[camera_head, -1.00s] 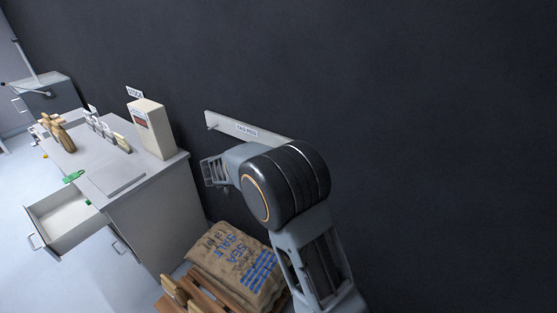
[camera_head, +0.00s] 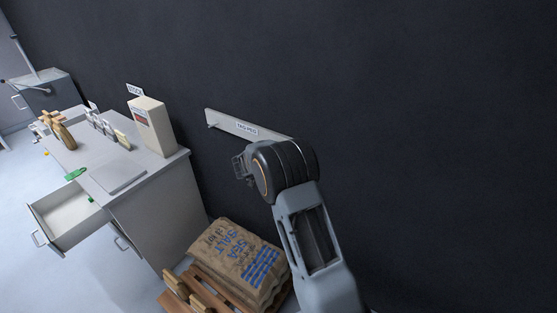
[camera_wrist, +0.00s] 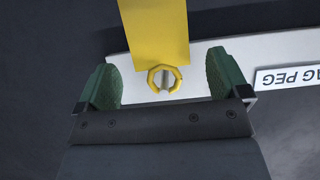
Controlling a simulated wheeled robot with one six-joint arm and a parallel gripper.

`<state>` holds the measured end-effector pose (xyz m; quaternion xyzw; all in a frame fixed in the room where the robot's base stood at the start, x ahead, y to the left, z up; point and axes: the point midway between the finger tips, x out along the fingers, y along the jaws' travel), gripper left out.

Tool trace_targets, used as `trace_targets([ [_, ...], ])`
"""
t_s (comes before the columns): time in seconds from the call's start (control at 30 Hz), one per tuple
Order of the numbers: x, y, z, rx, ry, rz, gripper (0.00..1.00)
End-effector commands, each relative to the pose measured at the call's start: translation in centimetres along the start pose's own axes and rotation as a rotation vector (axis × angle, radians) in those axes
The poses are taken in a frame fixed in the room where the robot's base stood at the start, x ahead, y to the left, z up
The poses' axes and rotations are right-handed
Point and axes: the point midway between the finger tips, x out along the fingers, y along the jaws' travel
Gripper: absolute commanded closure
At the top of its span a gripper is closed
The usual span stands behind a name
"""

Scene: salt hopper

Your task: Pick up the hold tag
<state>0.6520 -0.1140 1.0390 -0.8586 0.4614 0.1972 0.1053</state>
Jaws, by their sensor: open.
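The hold tag (camera_wrist: 157,30) is a yellow plate with a yellow ring (camera_wrist: 164,79) at one end, seen in the wrist view in front of the white peg board. The ring appears to be around a small peg, partly hidden. My gripper (camera_wrist: 164,74) is open, its two green-padded fingers on either side of the ring, apart from it. In the head view my gripper (camera_head: 240,166) is small beside the wall below the board, and the tag is hidden there by my arm. The board (camera_head: 222,122) bears a "TAG PEG" label (camera_head: 247,129).
A grey cabinet (camera_head: 160,215) with an open drawer (camera_head: 65,215) stands at left. A beige box (camera_head: 152,128) is on its top. Salt sacks (camera_head: 236,262) lie on a wooden pallet below my arm. The dark wall at right is bare.

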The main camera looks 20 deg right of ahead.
Motion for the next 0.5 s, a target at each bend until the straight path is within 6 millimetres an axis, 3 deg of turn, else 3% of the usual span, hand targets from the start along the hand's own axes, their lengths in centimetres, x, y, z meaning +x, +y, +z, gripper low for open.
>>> trace_targets([
  [0.2, 1.6, 0.0, 0.0, 0.0, 0.0, 0.0, 0.06],
  [0.43, 1.7, 0.0, 0.0, 0.0, 0.0, -0.001, 0.06],
  [0.5, 1.7, 0.0, 0.0, 0.0, 0.0, -0.001, 0.12],
])
